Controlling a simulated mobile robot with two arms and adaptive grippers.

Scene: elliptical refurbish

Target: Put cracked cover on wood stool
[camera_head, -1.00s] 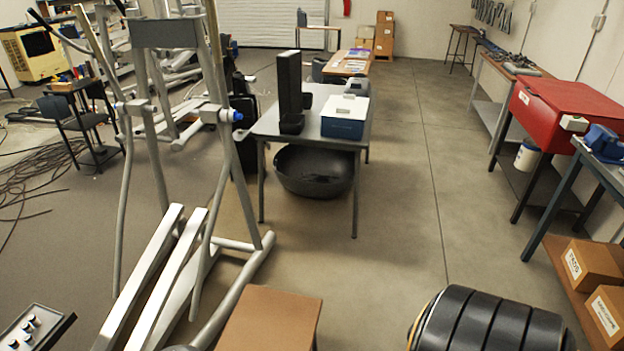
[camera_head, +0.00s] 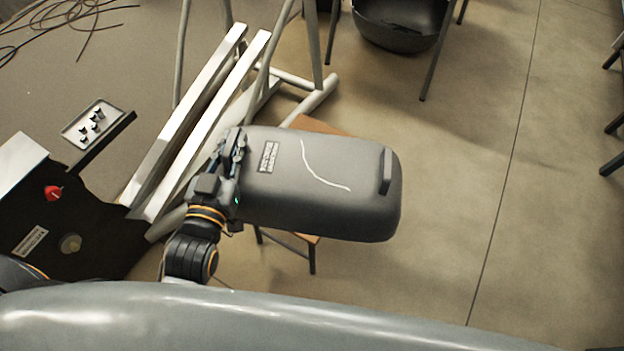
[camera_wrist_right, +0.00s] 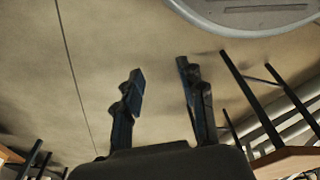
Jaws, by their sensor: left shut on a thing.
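The cracked cover (camera_head: 330,195) is a dark grey rounded shell with a pale crack line, a small label and a raised handle at its right end. My left gripper (camera_head: 238,158) is shut on its left end and holds it over the wood stool. The stool's brown seat (camera_head: 318,125) shows only in part behind the cover, and a dark leg shows below. I cannot tell whether the cover touches the seat. My right gripper (camera_wrist_right: 158,95) is open and empty in the right wrist view. A brown wooden seat (camera_wrist_right: 285,160) shows at that view's lower right.
The elliptical machine's pale rails (camera_head: 205,110) stand left of the stool. A small tray with black knobs (camera_head: 95,122) is at the left. A black tub (camera_head: 400,25) sits on the floor at the top. The floor to the right (camera_head: 480,180) is clear.

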